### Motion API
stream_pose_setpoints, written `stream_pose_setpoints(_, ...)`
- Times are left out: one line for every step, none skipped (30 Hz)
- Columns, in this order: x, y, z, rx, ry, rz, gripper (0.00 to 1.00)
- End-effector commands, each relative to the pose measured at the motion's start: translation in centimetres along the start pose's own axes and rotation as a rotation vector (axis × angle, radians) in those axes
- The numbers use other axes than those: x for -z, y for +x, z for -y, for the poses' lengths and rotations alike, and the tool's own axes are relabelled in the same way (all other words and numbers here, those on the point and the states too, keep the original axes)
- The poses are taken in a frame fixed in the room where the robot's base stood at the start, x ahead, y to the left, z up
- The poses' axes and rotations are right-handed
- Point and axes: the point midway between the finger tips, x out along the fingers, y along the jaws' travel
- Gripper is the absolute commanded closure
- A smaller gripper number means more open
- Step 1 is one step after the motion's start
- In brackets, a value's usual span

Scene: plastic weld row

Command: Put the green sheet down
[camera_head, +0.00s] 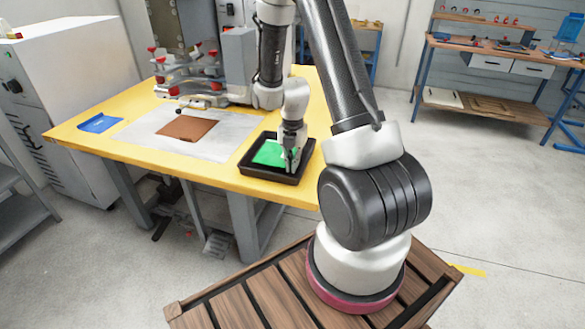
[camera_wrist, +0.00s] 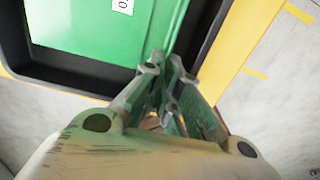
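The green sheet (camera_head: 268,153) is in the black tray (camera_head: 272,178) on the yellow table, at or very near the tray floor. In the wrist view the sheet (camera_wrist: 85,25) fills much of the tray (camera_wrist: 75,70) and carries a white label. My gripper (camera_head: 290,163) points down over the sheet's right part, inside the tray. In the wrist view my gripper (camera_wrist: 162,62) has its fingertips close together on a narrow green strip along the sheet's right side. It looks shut on the sheet. I cannot tell whether the sheet's underside touches the tray.
A brown sheet (camera_head: 187,128) lies on a pale mat (camera_head: 150,140) left of the tray. A blue piece (camera_head: 100,123) lies at the table's left end. A machine with red-tipped clamps (camera_head: 185,75) stands at the back. The tray sits close to the table's front edge.

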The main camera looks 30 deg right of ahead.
Motion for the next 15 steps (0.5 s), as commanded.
stream_pose_setpoints(0.1, 1.0, 0.1, 0.003, 0.0, -0.003, 1.0)
stream_pose_setpoints(0.1, 1.4, 0.1, 0.003, 0.0, -0.003, 1.0)
stream_pose_setpoints(0.1, 2.0, 0.1, 0.002, 0.0, -0.002, 1.0)
stream_pose_setpoints(0.0, 2.2, 0.0, 0.001, 0.0, -0.002, 1.0)
stream_pose_setpoints(0.0, 2.3, 0.0, 0.001, 0.0, -0.001, 1.0)
stream_pose_setpoints(0.0, 2.3, 0.0, 0.0, 0.0, 0.0, 1.0)
stream_pose_setpoints(0.0, 2.3, 0.0, 0.0, 0.0, 0.0, 1.0)
stream_pose_setpoints(0.0, 2.3, 0.0, 0.0, 0.0, 0.0, 1.0)
stream_pose_setpoints(0.0, 2.3, 0.0, 0.0, 0.0, 0.0, 1.0)
stream_pose_setpoints(0.0, 2.3, 0.0, 0.0, 0.0, 0.0, 1.0)
stream_pose_setpoints(0.0, 2.3, 0.0, 0.0, 0.0, 0.0, 1.0)
stream_pose_setpoints(0.0, 2.3, 0.0, 0.0, 0.0, 0.0, 1.0)
stream_pose_setpoints(0.0, 2.4, 0.0, 0.0, 0.0, 0.0, 1.0)
stream_pose_setpoints(0.0, 2.5, 0.0, 0.001, 0.0, -0.001, 1.0)
stream_pose_setpoints(0.0, 2.6, 0.0, 0.001, 0.0, -0.001, 1.0)
